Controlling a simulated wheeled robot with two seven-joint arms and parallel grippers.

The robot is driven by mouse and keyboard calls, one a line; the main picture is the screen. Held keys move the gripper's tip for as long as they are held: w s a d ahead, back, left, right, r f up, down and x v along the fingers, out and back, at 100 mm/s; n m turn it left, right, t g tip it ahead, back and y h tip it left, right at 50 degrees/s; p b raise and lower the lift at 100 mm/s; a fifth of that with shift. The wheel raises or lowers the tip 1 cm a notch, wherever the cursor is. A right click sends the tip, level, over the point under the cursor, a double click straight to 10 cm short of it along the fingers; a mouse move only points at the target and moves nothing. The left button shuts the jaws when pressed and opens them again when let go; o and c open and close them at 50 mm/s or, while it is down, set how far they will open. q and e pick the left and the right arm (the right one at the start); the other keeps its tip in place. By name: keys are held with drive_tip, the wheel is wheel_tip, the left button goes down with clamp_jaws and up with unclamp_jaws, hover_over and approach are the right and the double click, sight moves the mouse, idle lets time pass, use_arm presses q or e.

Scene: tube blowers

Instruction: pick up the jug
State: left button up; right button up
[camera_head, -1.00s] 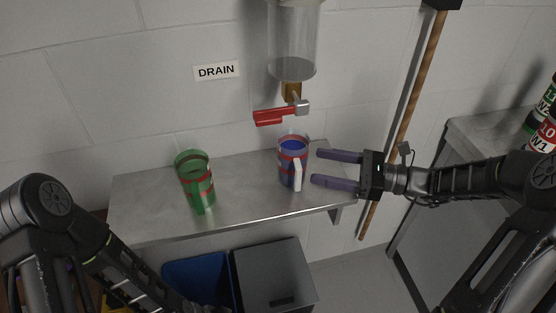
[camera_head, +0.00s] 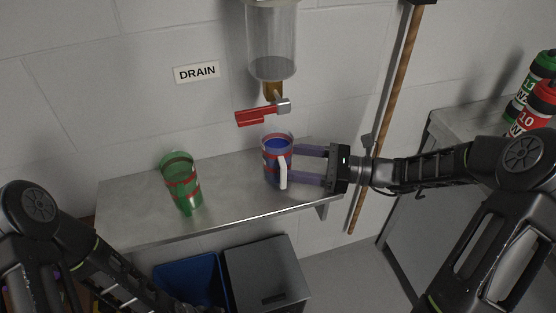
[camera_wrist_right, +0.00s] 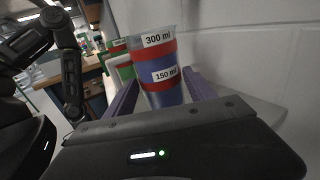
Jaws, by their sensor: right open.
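The jug with blue contents, red bands and a white handle (camera_head: 272,165) stands upright on the metal shelf (camera_head: 232,208). In the right wrist view the jug (camera_wrist_right: 161,85) shows labels reading 300 ml and 150 ml. My right gripper (camera_head: 296,165) is open, its two purple fingers reaching in from the right to the jug. In the wrist view the fingers lie on either side of the jug; I cannot tell whether they touch it. A green jug with red bands (camera_head: 181,184) stands to the left on the shelf. My left gripper is not in view; only its arm shows.
A clear cylinder (camera_head: 271,45) with a red-handled tap (camera_head: 262,113) hangs on the wall above the jug. A wooden pole (camera_head: 395,95) leans behind my right arm. Blue (camera_head: 190,283) and grey (camera_head: 268,275) bins stand below the shelf. Bottles (camera_head: 541,100) stand on the right counter.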

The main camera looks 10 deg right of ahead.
sight(279, 159)
drive_tip(key=x, duration=0.3)
drive_tip(key=shift+w+a, duration=0.1)
drive_tip(key=shift+a, duration=0.15)
drive_tip(key=shift+c, duration=0.4)
clamp_jaws()
idle(0.4)
